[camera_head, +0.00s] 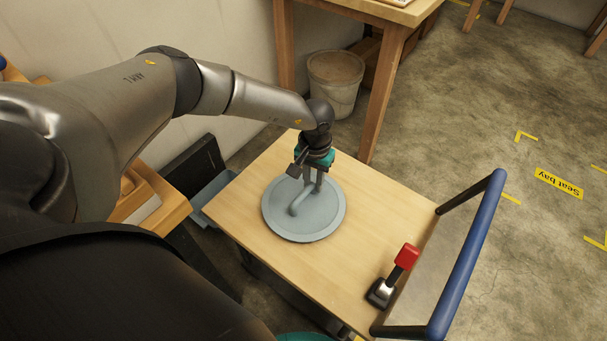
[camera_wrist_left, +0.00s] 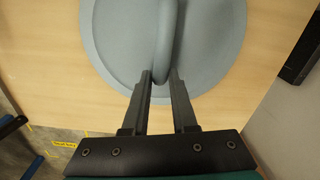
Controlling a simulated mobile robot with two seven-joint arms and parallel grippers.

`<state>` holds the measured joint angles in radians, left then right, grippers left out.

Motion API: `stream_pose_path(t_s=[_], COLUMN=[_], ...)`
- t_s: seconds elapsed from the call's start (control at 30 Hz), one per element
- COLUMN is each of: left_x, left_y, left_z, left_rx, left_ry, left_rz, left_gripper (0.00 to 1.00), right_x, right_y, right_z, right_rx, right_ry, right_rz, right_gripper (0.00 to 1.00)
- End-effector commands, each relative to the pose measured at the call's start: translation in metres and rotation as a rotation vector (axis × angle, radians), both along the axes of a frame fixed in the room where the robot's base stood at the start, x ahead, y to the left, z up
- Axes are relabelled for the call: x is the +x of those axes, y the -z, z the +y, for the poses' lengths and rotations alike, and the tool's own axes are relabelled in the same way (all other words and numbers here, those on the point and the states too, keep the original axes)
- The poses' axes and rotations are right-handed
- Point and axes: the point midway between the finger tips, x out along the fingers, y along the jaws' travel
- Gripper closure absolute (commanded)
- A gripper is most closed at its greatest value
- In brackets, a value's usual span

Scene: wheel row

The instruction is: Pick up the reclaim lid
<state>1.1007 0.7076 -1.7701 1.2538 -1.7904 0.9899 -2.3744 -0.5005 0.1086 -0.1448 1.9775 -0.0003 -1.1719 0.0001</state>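The reclaim lid (camera_head: 326,221) is a round grey-blue disc with a raised rim and a bar handle. It lies flat on the wooden top of a cart (camera_head: 375,215). In the left wrist view the lid (camera_wrist_left: 111,35) fills the top middle. My left gripper (camera_head: 312,190) points down over the lid. The fingers partly hide the handle's far end in the head view. My right gripper does not show.
A lever with a red grip (camera_head: 406,257) stands on the cart's right part, near a blue push bar (camera_head: 467,258). A bucket (camera_head: 335,82) and a wooden table (camera_head: 391,40) are behind. Open floor marked "Seat bay" (camera_head: 559,184) lies right.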

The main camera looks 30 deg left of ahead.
Motion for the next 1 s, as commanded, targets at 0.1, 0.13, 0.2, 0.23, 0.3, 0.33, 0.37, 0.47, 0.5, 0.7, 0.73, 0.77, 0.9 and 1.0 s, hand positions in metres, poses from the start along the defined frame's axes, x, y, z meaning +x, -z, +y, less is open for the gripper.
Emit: stream_pose_path(t_s=[0.1, 0.13, 0.2, 0.23, 0.3, 0.33, 0.37, 0.47, 0.5, 0.7, 0.73, 0.77, 0.9, 1.0], left_x=[0.000, 0.000, 0.000, 0.000, 0.000, 0.000, 0.000, 0.000, 0.000, 0.000, 0.000, 0.000, 0.001, 0.001], left_y=[0.000, 0.000, 0.000, 0.000, 0.000, 0.000, 0.000, 0.000, 0.000, 0.000, 0.000, -0.001, -0.004, -0.011], left_z=[0.000, 0.000, 0.000, 0.000, 0.000, 0.000, 0.000, 0.000, 0.000, 0.000, 0.000, 0.000, 0.000, 0.001], left_rx=[0.000, 0.000, 0.000, 0.000, 0.000, 0.000, 0.000, 0.000, 0.000, 0.000, 0.000, 0.000, 0.000, -0.001], left_ry=[0.000, 0.000, 0.000, 0.000, -0.001, -0.001, -0.001, -0.001, -0.001, -0.001, -0.001, -0.001, -0.001, -0.001], left_rz=[0.000, 0.000, 0.000, 0.000, 0.000, 0.000, 0.000, -0.001, -0.001, -0.001, -0.001, -0.001, -0.001, -0.002], left_gripper=[0.89, 0.93, 1.00, 1.00, 1.00, 1.00, 1.00, 1.00, 1.00, 1.00, 1.00, 1.00, 1.00, 1.00], right_x=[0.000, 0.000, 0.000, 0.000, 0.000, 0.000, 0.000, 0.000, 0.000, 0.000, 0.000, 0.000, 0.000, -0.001], right_y=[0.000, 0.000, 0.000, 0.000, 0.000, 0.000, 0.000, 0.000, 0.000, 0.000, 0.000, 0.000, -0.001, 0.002], right_z=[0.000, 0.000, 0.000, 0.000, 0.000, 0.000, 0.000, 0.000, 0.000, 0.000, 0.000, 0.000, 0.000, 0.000], right_rx=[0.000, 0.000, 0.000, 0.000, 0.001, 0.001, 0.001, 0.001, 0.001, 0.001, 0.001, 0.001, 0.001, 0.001], right_ry=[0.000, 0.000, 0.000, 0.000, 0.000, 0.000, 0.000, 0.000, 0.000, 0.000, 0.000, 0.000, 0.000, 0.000], right_rz=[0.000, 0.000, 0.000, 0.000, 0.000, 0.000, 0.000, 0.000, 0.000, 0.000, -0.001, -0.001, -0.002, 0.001], right_gripper=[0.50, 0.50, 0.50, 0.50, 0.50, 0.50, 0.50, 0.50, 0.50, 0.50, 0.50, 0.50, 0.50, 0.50])
